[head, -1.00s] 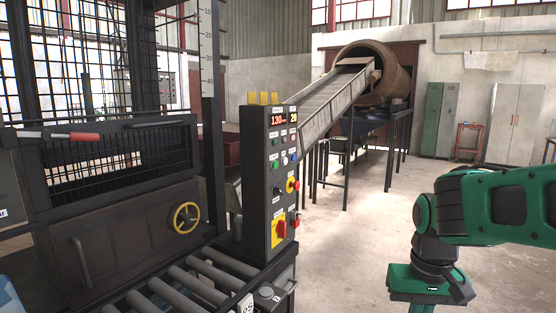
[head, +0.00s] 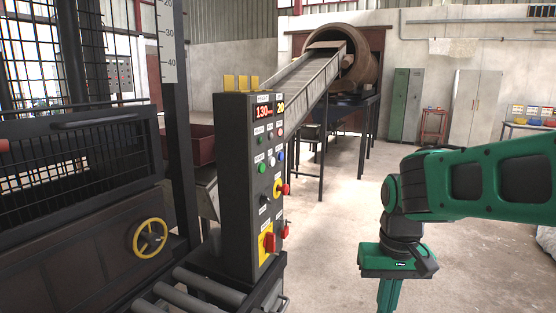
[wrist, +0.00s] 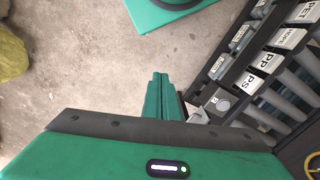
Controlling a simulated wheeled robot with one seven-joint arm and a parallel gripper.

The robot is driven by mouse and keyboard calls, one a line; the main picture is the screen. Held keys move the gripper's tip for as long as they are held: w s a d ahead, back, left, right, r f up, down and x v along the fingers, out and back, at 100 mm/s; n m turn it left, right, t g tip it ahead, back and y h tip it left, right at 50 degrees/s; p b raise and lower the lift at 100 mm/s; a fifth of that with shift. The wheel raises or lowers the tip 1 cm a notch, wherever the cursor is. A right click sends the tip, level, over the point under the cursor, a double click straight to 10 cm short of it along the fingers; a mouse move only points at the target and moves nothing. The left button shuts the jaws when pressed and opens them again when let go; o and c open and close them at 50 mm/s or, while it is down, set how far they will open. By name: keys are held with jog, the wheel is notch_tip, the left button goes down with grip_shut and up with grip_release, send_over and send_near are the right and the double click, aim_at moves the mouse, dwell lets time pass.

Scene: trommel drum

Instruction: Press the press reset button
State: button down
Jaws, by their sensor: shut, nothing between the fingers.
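The dark control panel (head: 236,190) stands upright left of centre in the head view. Among the buttons are a blue one (head: 280,155) and a green one (head: 262,167). The labels are too small to read, so I cannot tell which is the press reset. My gripper (head: 389,296) points down, right of the panel and apart from it. In the wrist view my gripper (wrist: 158,82) has its green fingers together, empty, above the floor.
Rollers (head: 190,290) lie at the panel's foot. The caged press (head: 80,180) with a yellow handwheel (head: 150,238) stands left. Open floor (head: 330,230) lies between panel and arm.

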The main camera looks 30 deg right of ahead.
aim_at(281, 156)
jog(key=w+d+r+m+t, duration=0.2)
jog(key=w+r+t, duration=0.3)
jog(key=w, duration=0.8)
jog(key=w+d+r+m+t+h, duration=0.1)
jog(key=w+d+r+t, duration=0.4)
jog(key=w, duration=0.8)
jog(key=w+d+r+m+t, duration=0.3)
jog(key=w+r, duration=0.5)
jog(key=w, duration=0.6)
jog(key=d+t, duration=0.1)
jog(key=t, duration=0.1)
jog(key=shift+r+t+h, duration=0.2)
jog(key=shift+t+h, duration=0.1)
jog(key=shift+h, duration=0.1)
jog(key=shift+a, duration=0.1)
jog(key=w+a, duration=0.5)
jog(key=w, duration=0.2)
jog(key=shift+a, duration=0.2)
jog(key=shift+w+a, duration=0.25)
